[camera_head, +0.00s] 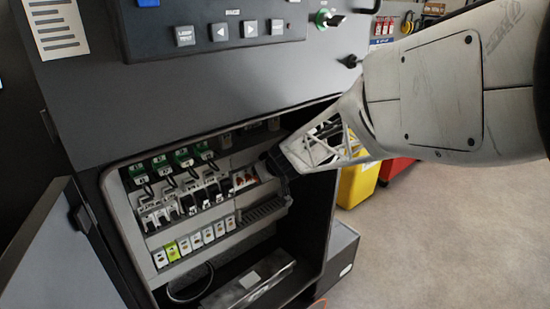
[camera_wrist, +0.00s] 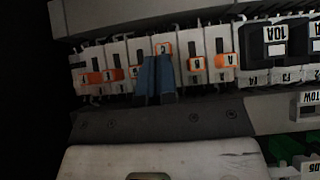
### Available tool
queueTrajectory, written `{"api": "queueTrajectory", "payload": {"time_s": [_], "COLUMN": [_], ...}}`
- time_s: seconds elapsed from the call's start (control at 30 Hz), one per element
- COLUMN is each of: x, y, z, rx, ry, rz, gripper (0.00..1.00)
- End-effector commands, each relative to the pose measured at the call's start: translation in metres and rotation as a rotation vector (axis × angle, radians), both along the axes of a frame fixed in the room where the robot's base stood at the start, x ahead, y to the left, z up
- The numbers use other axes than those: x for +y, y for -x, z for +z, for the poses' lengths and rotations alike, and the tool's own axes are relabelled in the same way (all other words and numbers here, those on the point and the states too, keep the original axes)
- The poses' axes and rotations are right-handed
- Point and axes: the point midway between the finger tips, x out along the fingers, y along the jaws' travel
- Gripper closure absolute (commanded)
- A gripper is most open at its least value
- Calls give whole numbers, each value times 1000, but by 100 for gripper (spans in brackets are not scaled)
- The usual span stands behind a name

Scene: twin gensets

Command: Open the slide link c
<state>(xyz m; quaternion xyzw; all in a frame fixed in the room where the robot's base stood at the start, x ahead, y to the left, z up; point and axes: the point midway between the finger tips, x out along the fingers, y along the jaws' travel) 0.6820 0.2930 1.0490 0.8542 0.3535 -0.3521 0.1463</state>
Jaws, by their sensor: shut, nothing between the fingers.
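The slide links are a row of white blocks with orange sliders, inside the open cabinet. In the wrist view the row is upside down. Slide link c (camera_wrist: 163,47) has its orange slider higher in the picture than its neighbours' sliders. My gripper (camera_wrist: 155,62), with blue fingers, is shut and empty. Its tips are right at the lower edge of link c's slider in the picture; I cannot tell if they touch. The fingers hide part of link c's body. In the head view the links (camera_head: 243,179) are small, just left of my gripper (camera_head: 274,163).
Black 10A breakers (camera_wrist: 277,40) stand right of the links in the wrist view. A grey slotted duct (camera_head: 265,210) lies below the row in the head view. The cabinet frame surrounds my gripper. The cabinet door (camera_head: 60,260) stands open at left.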

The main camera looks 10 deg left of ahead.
Motion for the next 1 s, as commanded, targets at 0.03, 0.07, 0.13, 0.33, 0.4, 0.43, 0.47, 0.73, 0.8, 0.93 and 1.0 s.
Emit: {"api": "queueTrajectory", "payload": {"time_s": [0.03, 0.07, 0.13, 0.33, 0.4, 0.43, 0.47, 0.73, 0.8, 0.93, 1.0], "x": [-1, -1, -3, -10, -13, -15, -17, -36, -40, -46, -48], "y": [2, 2, 3, 10, 14, 16, 17, 35, 40, 46, 48], "z": [-5, -5, -3, 10, 16, 19, 21, 50, 56, 64, 68], "rx": [7, 7, 6, 3, 2, 1, 2, -1, -1, -1, -1], "ry": [3, 3, 3, 2, 2, 1, 1, 0, 0, 0, -1], "rz": [0, 0, 1, -1, 0, 0, 1, -1, -1, -1, 0], "gripper": [100, 100, 100, 100, 100, 100, 100, 100, 100, 100, 100]}}
